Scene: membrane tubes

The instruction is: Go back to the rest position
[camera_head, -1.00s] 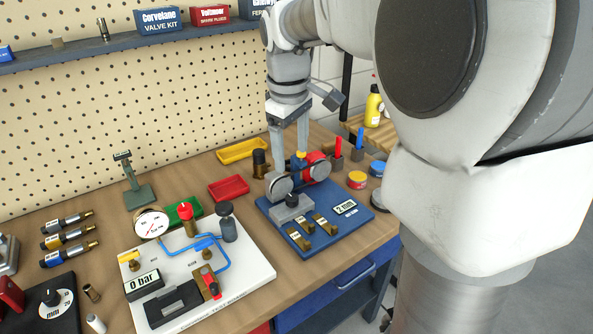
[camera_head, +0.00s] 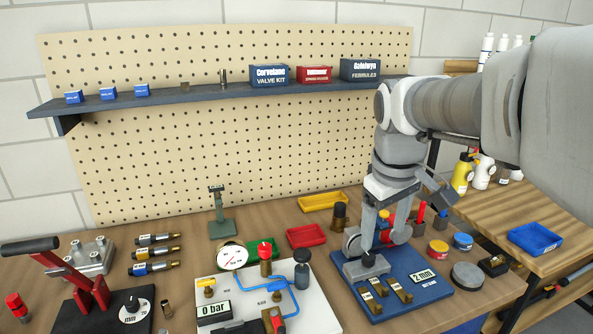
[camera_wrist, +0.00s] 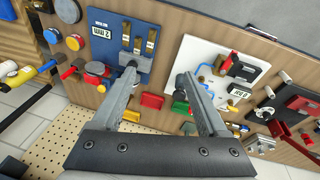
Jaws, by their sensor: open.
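My gripper (camera_head: 377,237) hangs fingers-down over the bench, just behind and above the blue board (camera_head: 428,296). In the wrist view my gripper (camera_wrist: 156,70) has its two fingers well apart with nothing held between them. The blue board (camera_wrist: 108,22) lies beyond one fingertip there, and the white panel (camera_wrist: 200,50) lies beyond the other. In the head view a grey block (camera_head: 365,268) sits on the board below the fingers. The fingers hide part of the red and yellow things behind them.
The white panel (camera_head: 318,305) with its gauge (camera_head: 232,257) stands left of the blue board. A red tray (camera_head: 306,237), a yellow tray (camera_head: 322,201) and a dark cylinder (camera_head: 340,216) are behind. A pegboard and shelf (camera_head: 200,95) back the bench.

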